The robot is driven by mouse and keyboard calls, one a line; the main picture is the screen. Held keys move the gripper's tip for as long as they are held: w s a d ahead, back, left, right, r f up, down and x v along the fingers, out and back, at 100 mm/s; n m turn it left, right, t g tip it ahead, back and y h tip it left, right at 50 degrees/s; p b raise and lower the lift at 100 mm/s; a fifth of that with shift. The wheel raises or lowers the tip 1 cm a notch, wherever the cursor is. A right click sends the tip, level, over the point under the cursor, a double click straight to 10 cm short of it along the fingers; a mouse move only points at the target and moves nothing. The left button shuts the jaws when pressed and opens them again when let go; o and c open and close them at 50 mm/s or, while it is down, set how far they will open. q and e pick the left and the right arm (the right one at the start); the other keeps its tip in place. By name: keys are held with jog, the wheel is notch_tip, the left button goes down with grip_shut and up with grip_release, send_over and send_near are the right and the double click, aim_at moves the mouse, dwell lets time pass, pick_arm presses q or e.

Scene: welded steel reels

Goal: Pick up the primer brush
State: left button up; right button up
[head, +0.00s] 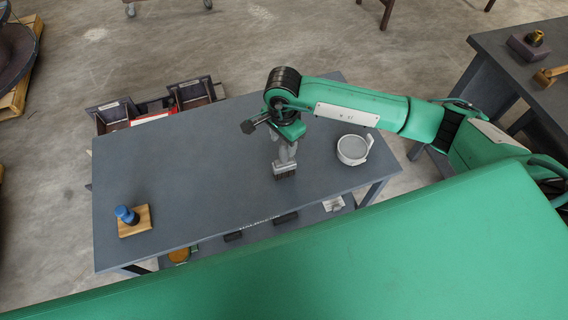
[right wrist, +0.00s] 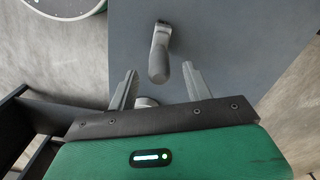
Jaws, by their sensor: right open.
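The primer brush (head: 284,168) lies on the blue-grey table, with a grey handle, a pale ferrule and dark bristles towards the table's front edge. My right gripper (head: 287,142) is over its handle end, and the green wrist hides part of that end. In the right wrist view the brush (right wrist: 160,48) has its rounded handle end towards me. My right gripper (right wrist: 159,71) is open there, with one finger on each side of the handle end in the picture. I cannot tell whether they touch. My left gripper is not in view.
On the table (head: 190,185), a white round pot (head: 353,149) stands right of the brush, and a blue-topped object (head: 126,215) on a wooden block stands at the left front. Dark bins (head: 112,114) are behind the table. Another bench (head: 490,65) is at right. The table's left half is mostly clear.

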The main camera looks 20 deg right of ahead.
aim_at(284, 160)
notch_tip(284, 160, down, 4)
jog(key=shift+d+r+p, duration=0.1)
jog(key=shift+r+p, duration=0.1)
jog(key=shift+p, duration=0.35)
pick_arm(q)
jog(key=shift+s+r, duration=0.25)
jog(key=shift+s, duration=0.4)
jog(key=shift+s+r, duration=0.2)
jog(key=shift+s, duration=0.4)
pick_arm(e)
jog(key=shift+f, duration=0.35)
jog(key=shift+c, duration=0.4)
jog(key=c, duration=1)
jog(key=shift+r, duration=0.1)
